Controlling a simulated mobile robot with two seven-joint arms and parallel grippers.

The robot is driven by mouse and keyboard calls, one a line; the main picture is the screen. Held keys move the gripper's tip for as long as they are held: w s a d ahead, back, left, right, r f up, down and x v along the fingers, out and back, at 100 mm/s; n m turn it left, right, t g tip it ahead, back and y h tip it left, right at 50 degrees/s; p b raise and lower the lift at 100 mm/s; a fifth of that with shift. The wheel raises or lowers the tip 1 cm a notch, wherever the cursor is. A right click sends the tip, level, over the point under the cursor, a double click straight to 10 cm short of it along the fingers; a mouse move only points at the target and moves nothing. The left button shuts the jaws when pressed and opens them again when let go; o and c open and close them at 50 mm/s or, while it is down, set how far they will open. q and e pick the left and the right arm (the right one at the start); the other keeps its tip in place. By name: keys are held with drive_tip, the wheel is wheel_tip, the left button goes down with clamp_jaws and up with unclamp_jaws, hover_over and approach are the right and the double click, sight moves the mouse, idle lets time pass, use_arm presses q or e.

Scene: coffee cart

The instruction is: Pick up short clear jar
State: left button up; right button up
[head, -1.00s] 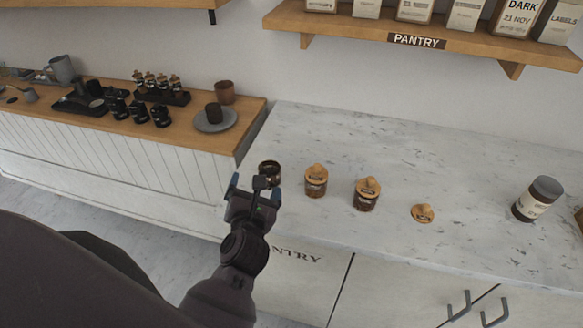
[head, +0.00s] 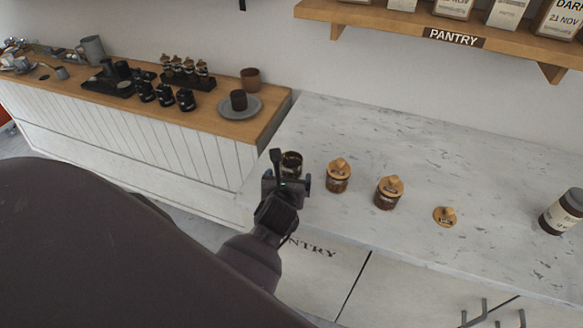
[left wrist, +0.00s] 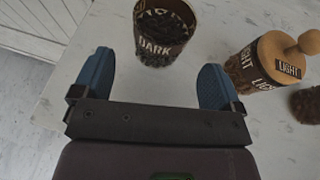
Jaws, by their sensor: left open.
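A short clear jar (head: 291,160) with dark contents and no lid stands upright at the left end of the marble counter. In the left wrist view this jar (left wrist: 165,30) reads "DARK" and stands just beyond the fingertips, roughly between their lines. My left gripper (head: 292,170) is open and empty, close in front of the jar, and hides its lower part. Its blue fingers (left wrist: 157,66) are spread wide with bare counter between them. A loose wooden lid (head: 445,216) lies on the counter. My right gripper is not in view.
Two jars with wooden lids, one near (head: 338,176) and one farther right (head: 388,192), stand to the right of the open jar. A dark-lidded jar (head: 562,212) stands at the right edge. The marble counter (head: 400,140) is clear behind them.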

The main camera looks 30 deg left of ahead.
sight(290, 173)
use_arm(q)
drive_tip(key=x, duration=0.5)
drive_tip(key=shift+s, duration=0.1)
drive_tip(key=c, duration=1)
drive_tip(key=shift+c, duration=0.6)
drive_tip(key=shift+r, duration=0.1)
drive_tip(key=shift+r, duration=0.1)
